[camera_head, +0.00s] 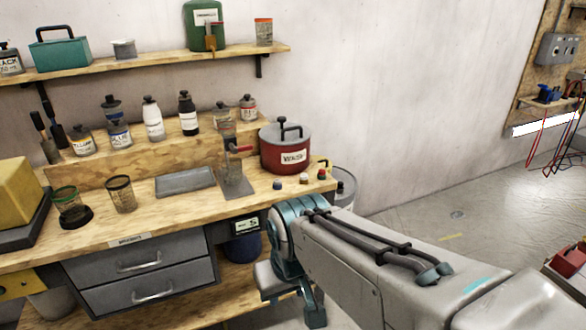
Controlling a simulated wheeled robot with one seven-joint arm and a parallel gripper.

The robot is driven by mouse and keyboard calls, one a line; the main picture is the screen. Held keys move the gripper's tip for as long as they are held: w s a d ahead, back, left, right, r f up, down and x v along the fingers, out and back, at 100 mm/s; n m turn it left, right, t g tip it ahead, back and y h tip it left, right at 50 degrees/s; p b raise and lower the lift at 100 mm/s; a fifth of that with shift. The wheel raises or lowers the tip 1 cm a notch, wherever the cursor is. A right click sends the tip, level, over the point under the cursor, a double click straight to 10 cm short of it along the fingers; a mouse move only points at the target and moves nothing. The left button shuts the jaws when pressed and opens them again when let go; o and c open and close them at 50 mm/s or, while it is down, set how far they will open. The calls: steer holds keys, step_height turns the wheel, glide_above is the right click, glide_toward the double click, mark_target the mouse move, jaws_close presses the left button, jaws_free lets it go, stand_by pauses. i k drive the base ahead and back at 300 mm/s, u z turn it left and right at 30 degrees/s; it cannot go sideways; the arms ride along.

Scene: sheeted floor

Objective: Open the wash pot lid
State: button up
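The wash pot (277,154) is a red round pot with a white label reading "WASH". It stands at the right end of the wooden workbench. Its dark lid (270,135) sits on top, closed, with an upright black handle (290,130). My arm reaches in from the lower right, and its teal joint lies in front of the bench's right end, below the pot. Parts of my arm hang down below that joint. I cannot make out my gripper's fingers, and nothing of mine touches the pot.
On the workbench (110,232), a clamp stand (235,180), grey tray (185,182) and small knobs (304,179) lie near the pot. Several bottles (153,118) stand on the riser behind. A shelf (150,62) hangs above. Open floor (430,215) lies right.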

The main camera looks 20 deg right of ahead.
mark_target(293, 133)
steer(key=z, duration=0.45)
steer(key=i, duration=1.1)
steer(key=u, duration=0.4)
